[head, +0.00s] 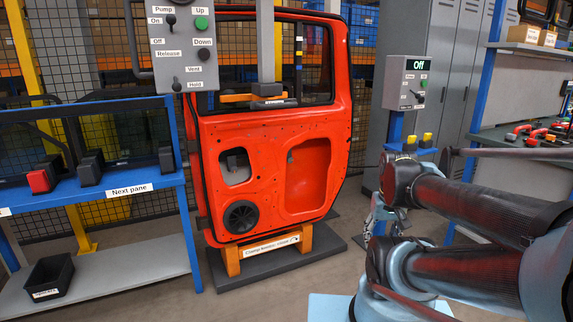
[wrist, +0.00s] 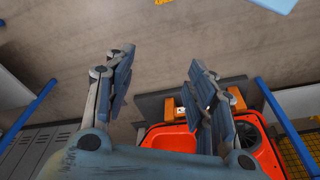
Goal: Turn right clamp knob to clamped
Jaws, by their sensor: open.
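The red door (head: 270,150) stands upright in an orange stand (head: 231,262) on a dark base plate. A white label (head: 271,245) on the stand's front bar begins with what looks like "Clamp knobs"; the rest is too small to read. I cannot clearly make out the right clamp knob or its setting. My gripper (wrist: 163,85) is open and empty, its fingers wide apart. In the wrist view the door (wrist: 172,139) and stand (wrist: 234,97) show upside down at lower right, partly behind one finger. In the head view my gripper is to the right of the door, apart from it.
A grey control box (head: 183,45) hangs in front of the door's upper left. A blue-edged rack (head: 90,190) labelled "Next pane" stands at left. A post with an "Off" display (head: 418,65) stands at right, near my arm. The floor before the door is clear.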

